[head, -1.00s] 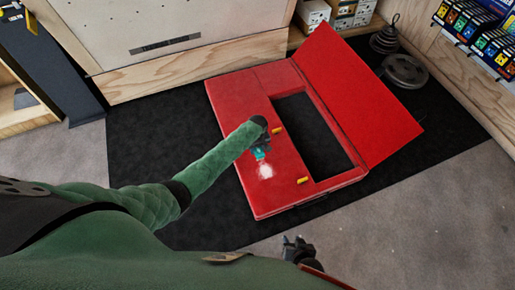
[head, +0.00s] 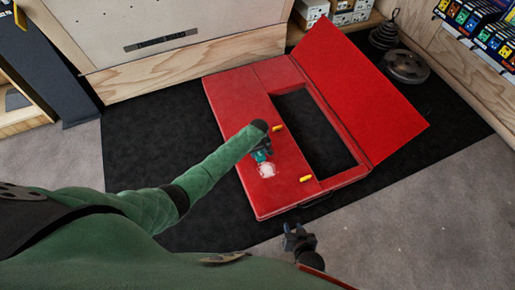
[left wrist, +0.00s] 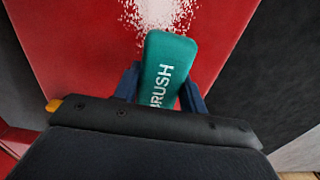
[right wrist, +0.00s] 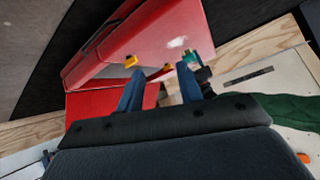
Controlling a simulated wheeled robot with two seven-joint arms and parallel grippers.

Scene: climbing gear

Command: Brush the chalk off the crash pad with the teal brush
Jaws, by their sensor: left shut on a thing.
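The red crash pad (head: 288,190) lies on a dark mat with its flap (head: 360,95) opened to the right and a rectangular opening in its middle. A white chalk patch (head: 267,171) lies on its left panel, and it also shows in the left wrist view (left wrist: 160,12). My left gripper (head: 263,150) is over the pad, shut on the teal brush (left wrist: 170,68), whose end is at the edge of the chalk. The bristles are hidden. My right gripper (right wrist: 160,92) is open and empty, in front of the pad (right wrist: 140,45) and apart from it; it also shows in the head view (head: 297,236).
Two yellow pieces (head: 278,128) and (head: 306,179) sit on the pad beside the opening. Dark weights (head: 405,67) stand at the back right, near shelves of boxes (head: 490,35). A wooden-edged board (head: 190,65) is behind. Grey floor (head: 430,225) at right is clear.

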